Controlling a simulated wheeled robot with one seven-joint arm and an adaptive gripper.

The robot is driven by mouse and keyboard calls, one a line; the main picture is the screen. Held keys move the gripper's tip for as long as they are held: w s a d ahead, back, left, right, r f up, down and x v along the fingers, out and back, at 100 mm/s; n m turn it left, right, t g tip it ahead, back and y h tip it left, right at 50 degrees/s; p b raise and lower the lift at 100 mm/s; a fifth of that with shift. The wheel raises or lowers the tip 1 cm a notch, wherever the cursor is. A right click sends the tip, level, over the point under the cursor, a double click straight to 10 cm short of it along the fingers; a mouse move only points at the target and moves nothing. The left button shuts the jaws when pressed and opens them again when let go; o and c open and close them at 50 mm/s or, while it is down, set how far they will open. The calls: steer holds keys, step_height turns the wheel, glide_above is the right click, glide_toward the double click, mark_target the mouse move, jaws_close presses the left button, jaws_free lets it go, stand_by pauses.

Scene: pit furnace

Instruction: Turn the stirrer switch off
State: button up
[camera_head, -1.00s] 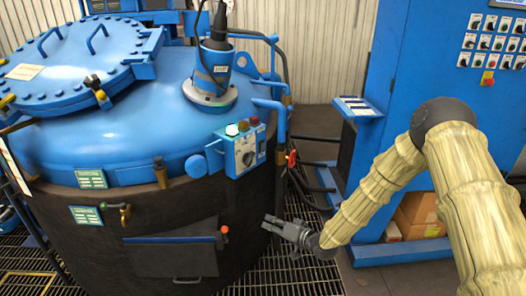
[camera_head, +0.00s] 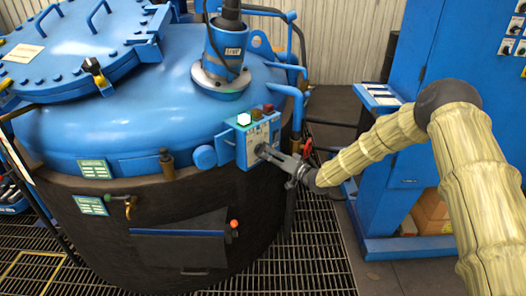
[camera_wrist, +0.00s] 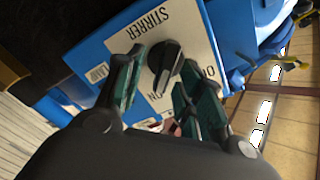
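The stirrer switch is a black knob (camera_wrist: 164,64) on a white plate marked STIRRER (camera_wrist: 150,24) in the wrist view. ON shows beside the knob; a second label at right is partly covered by a finger. My gripper (camera_wrist: 160,72) is open, with one greenish finger on each side of the knob. I cannot tell whether either finger touches it. In the head view my gripper (camera_head: 264,152) is at the front of the blue switch box (camera_head: 241,150) and hides the knob there. I cannot tell exactly which way the knob points.
The blue furnace vessel (camera_head: 110,120) stands behind and left. A blue pipe (camera_head: 298,105) runs close right of the box. A blue cabinet (camera_head: 455,90) stands at right, with grating floor between.

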mark_target(265, 151)
steer(key=shift+w+a+r, duration=0.25)
steer(key=shift+w+a, duration=0.1)
steer(key=shift+a, duration=0.15)
steer(key=shift+w+a+r, duration=0.2)
steer(key=shift+w+a, duration=0.1)
steer(key=shift+a, duration=0.2)
steer(key=shift+w+a+f, duration=0.15)
steer(key=shift+w+a, duration=0.1)
steer(key=shift+c, duration=0.5)
